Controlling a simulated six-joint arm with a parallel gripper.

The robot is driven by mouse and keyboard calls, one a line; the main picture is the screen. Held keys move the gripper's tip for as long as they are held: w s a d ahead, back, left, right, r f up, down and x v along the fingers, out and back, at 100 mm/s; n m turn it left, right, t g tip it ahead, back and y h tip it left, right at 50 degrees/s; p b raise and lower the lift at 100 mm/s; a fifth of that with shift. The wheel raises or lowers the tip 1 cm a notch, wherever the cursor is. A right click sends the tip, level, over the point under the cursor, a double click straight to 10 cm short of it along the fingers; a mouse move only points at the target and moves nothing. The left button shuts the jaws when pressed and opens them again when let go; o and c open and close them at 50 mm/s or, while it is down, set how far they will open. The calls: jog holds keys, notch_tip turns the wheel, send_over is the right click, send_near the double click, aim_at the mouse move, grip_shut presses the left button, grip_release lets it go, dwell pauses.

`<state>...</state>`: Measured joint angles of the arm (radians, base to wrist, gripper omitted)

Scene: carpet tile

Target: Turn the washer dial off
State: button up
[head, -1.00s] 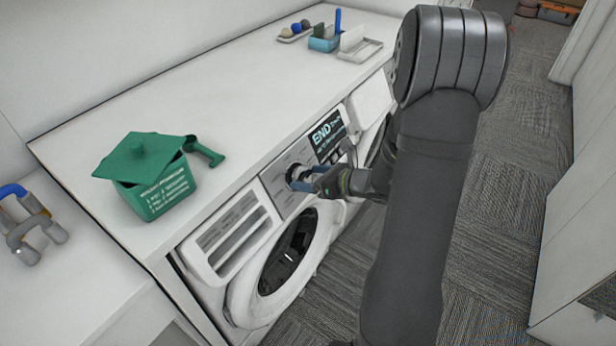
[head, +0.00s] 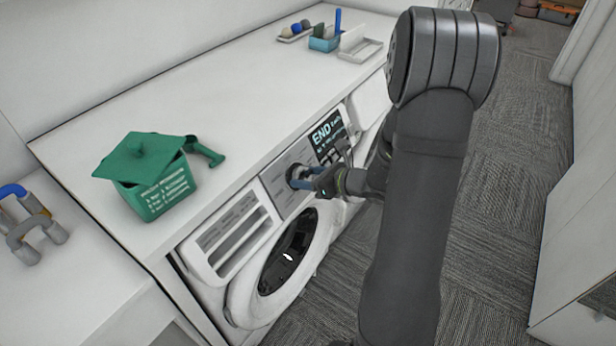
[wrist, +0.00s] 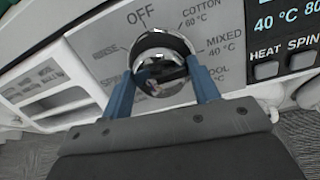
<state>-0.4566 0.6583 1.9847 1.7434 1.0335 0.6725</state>
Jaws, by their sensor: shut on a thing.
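The washer (head: 285,262) stands under a white counter, with its display reading END. Its dial (wrist: 158,50) is a shiny chrome knob on the grey panel, with OFF printed above it and COTTON, MIXED and RINSE around it. My gripper (wrist: 160,92) has its two blue fingers on either side of the dial, shut on it. In the head view my gripper (head: 297,177) reaches the panel from the right and partly covers the dial. I cannot tell which label the dial points to.
A green lidded box (head: 150,180) with a green scoop (head: 206,153) stands on the white counter (head: 235,80). A teal holder (head: 324,40) and a white tray (head: 362,50) are at the back. The open detergent drawer front (head: 232,232) is left of the dial. Carpet floor is clear at right.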

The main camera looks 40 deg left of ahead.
jog(key=n, duration=0.4)
jog(key=shift+n+g, duration=0.3)
jog(key=n, duration=0.4)
jog(key=shift+n+h, duration=0.3)
jog(key=n, duration=0.4)
jog(key=shift+n, duration=0.3)
jog(key=shift+r+n+h, duration=0.1)
jog(key=shift+n+h, duration=0.3)
jog(key=shift+n, duration=1.5)
jog(key=o, duration=1)
jog(key=v, duration=1.7)
jog(key=shift+w+d+r, duration=0.1)
jog(key=shift+d, duration=0.1)
